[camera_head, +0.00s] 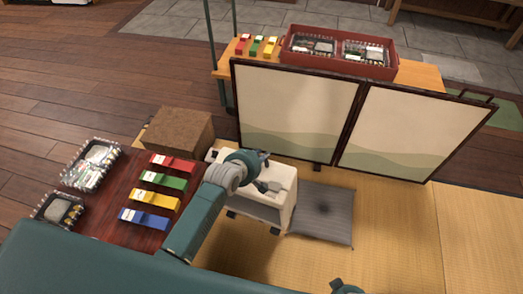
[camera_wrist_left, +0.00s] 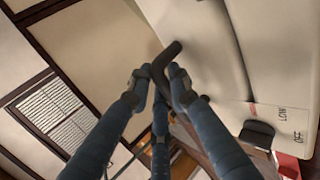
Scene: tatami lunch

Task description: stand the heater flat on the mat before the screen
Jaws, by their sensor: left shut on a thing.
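The white heater (camera_head: 287,207) is just left of the grey mat (camera_head: 328,222), with its right side close to the mat's left edge. Dark feet show at its lower edge; I cannot tell whether they touch the floor. My left gripper (camera_head: 262,170) is above the heater's top. In the left wrist view my left gripper (camera_wrist_left: 163,80) is shut on the heater's dark handle (camera_wrist_left: 168,57), and the pale heater body (camera_wrist_left: 205,45) with LOW and OFF marks fills the right. The two-panel screen (camera_head: 298,105) stands behind the mat. My right gripper is not in view.
A dark red low table (camera_head: 112,205) at the left bears colored boxes and baskets. A brown box (camera_head: 178,130) sits behind it. Behind the screen is a wooden bench (camera_head: 420,78) with a red tray (camera_head: 375,70). The mat is bare, with open tatami (camera_head: 400,235) to its right.

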